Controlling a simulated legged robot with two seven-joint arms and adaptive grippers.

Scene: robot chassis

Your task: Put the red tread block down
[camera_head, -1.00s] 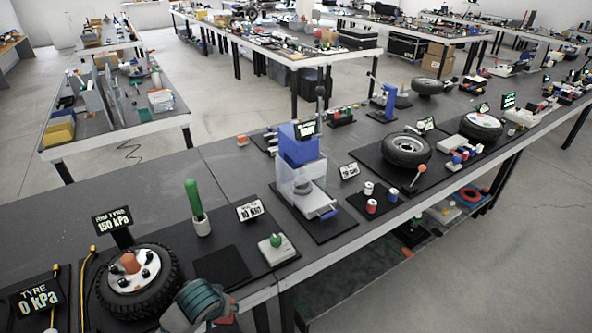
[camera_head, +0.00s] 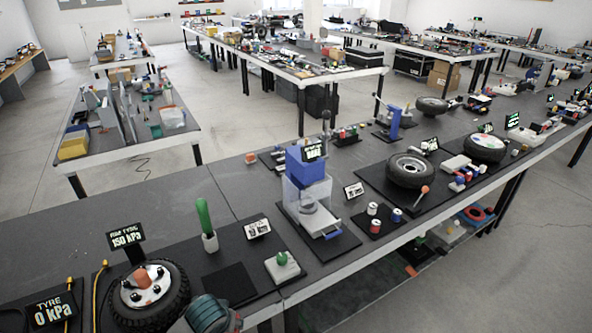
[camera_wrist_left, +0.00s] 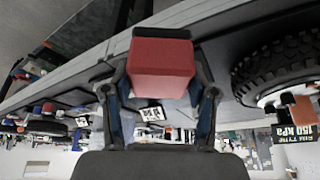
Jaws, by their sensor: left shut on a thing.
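The red tread block (camera_wrist_left: 161,68) has a dark top strip and fills the space between the fingers of my left gripper (camera_wrist_left: 163,90) in the left wrist view. The gripper is shut on it, with one finger on each side. In the head view, my left wrist shows at the bottom edge near the wheel, and its fingers are mostly cut off. A black square pad (camera_head: 229,284) lies bare on the bench between the wheel and a green-knobbed block. My right gripper is not in view.
A tyred wheel (camera_head: 150,296) with a pressure sign stands left of the pad. A green-handled tool in a white holder (camera_head: 209,241) is behind it. A grey block with a green knob (camera_head: 282,267) is to its right. The bench's front edge is close.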

